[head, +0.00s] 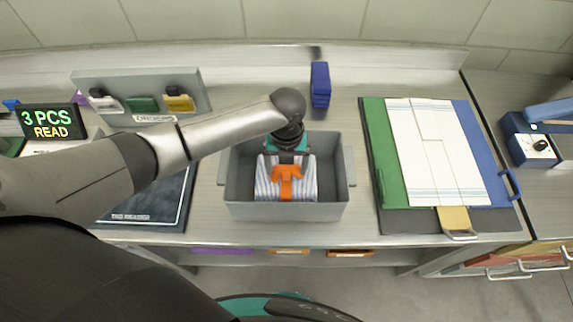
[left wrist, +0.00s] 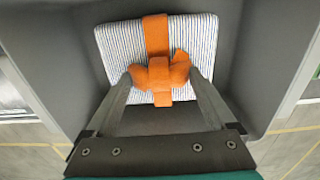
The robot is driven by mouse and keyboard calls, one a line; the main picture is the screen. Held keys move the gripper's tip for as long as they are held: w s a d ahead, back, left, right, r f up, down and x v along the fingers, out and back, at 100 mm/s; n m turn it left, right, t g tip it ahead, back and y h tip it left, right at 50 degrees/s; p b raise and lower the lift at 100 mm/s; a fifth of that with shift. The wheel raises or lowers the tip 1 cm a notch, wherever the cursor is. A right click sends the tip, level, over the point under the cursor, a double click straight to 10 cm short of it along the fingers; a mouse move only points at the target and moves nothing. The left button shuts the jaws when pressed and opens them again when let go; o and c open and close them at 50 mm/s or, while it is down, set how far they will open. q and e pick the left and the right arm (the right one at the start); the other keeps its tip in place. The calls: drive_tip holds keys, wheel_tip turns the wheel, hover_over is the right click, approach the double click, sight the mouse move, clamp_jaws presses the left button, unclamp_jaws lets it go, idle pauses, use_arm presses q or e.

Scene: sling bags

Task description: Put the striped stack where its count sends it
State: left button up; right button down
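The striped stack (head: 263,184) is white with thin blue stripes and lies in the grey bin (head: 229,180) mid-counter. An orange band with a bow-like knot (head: 287,173) is tied round it. In the left wrist view the stack (left wrist: 112,47) lies beyond my fingertips, with the knot (left wrist: 158,73) between them. In the head view my left gripper (head: 287,158) reaches down into the bin. My right gripper is not in view. A display (head: 52,123) reads "3 PCS READ".
A dark tag reader pad (head: 145,214) lies left of the bin. A blue block (head: 320,85) stands behind the bin. Right are a green-and-blue folder-like board with white sheets (head: 432,150) and a blue device (head: 535,146).

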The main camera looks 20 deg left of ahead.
use_arm(q)
drive_tip(key=shift+o, duration=0.6)
drive_tip(key=shift+r, duration=0.1)
wheel_tip(320, 180, up, 12)
drive_tip(key=shift+p, duration=0.4)
drive_tip(key=shift+d, duration=0.1)
